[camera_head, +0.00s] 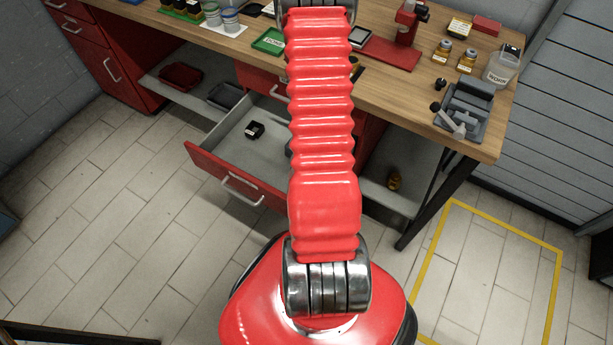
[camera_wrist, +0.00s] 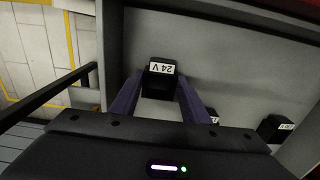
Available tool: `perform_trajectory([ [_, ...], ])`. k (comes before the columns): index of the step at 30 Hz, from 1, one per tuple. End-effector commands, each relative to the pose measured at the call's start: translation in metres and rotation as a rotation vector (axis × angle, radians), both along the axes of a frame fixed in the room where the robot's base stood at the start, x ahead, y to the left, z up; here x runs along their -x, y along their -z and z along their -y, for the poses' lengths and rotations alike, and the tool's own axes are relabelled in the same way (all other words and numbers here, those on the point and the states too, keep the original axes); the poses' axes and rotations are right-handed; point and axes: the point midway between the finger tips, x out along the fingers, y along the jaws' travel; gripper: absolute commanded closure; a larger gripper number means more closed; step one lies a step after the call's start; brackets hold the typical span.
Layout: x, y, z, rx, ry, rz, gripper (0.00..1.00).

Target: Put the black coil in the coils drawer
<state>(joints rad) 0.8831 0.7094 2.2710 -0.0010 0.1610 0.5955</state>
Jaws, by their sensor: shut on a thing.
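A black coil (camera_wrist: 160,90) with a white label reading "24 V", upside down in the picture, sits between the two purple fingers of my gripper (camera_wrist: 158,84) in the wrist view. The fingers are shut on it. It is over the grey floor of an open drawer (camera_wrist: 235,72); I cannot tell whether it touches the floor. In the head view the red-fronted drawer (camera_head: 222,168) is pulled out under the bench. My red arm hides my gripper and the held coil there.
Another black labelled block (camera_head: 254,129) lies in the drawer; it also shows in the wrist view (camera_wrist: 271,128). A label of a third thing (camera_wrist: 213,119) shows behind the right finger. Much of the drawer floor is bare.

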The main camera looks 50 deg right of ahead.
Motion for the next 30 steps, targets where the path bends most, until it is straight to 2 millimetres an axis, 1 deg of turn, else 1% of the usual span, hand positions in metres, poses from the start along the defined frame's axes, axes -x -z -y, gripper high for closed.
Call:
perform_trajectory([
  [8,0.0002,0.0021,0.0000,0.000,0.000,0.000,0.83],
  [9,0.0002,0.0018,0.0001,0.000,0.000,0.000,0.55],
  [16,0.0003,0.0016,0.0000,0.000,0.001,0.000,0.40],
  [25,0.0003,0.0004,0.0002,0.000,0.001,0.000,0.40],
  [30,0.0002,-0.0070,0.0004,0.000,0.001,0.000,0.40],
])
